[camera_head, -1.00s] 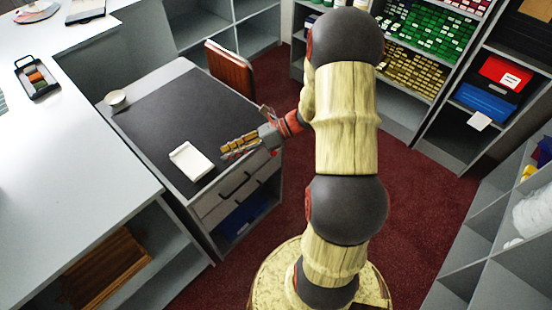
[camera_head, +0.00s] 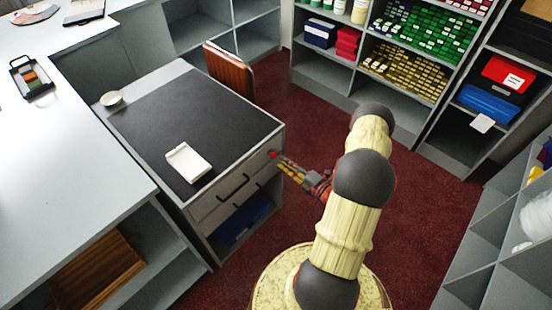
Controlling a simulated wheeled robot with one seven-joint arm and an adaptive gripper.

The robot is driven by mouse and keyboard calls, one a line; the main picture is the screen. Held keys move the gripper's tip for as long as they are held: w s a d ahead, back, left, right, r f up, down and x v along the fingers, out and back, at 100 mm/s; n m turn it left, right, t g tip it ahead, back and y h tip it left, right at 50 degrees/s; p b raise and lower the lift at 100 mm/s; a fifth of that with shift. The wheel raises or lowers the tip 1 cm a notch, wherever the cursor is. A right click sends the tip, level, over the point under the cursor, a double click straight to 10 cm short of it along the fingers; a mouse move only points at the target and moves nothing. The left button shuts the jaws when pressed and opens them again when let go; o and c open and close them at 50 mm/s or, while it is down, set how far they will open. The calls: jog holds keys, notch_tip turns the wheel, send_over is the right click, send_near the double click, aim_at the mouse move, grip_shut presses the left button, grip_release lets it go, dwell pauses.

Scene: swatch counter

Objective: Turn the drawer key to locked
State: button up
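My gripper (camera_head: 283,164) is in front of the upper right part of the desk's drawer front (camera_head: 222,196), its fingers pointing left at the desk. A small red thing (camera_head: 273,154), perhaps the key's head, shows at the fingertips. The key itself is too small to make out, and I cannot tell whether the fingers touch it or how far apart they are. The upper drawer has a dark handle (camera_head: 234,187) and looks closed. The desk (camera_head: 150,83) has a dark top.
A white tray-like pad (camera_head: 188,162) and a small bowl (camera_head: 111,98) are on the desk. A long white counter (camera_head: 60,170) is at the left. Shelves (camera_head: 400,92) line the back. Red carpet (camera_head: 420,205) is clear to the right of my arm.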

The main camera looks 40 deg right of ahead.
jog(key=shift+w+a+b, duration=0.15)
jog(key=shift+w+b, duration=0.2)
jog(key=shift+w, duration=1)
jog(key=shift+w+a+b, duration=0.1)
jog(key=shift+w+b, duration=0.2)
jog(key=shift+w, duration=1)
jog(key=shift+c, duration=1.3)
grip_shut()
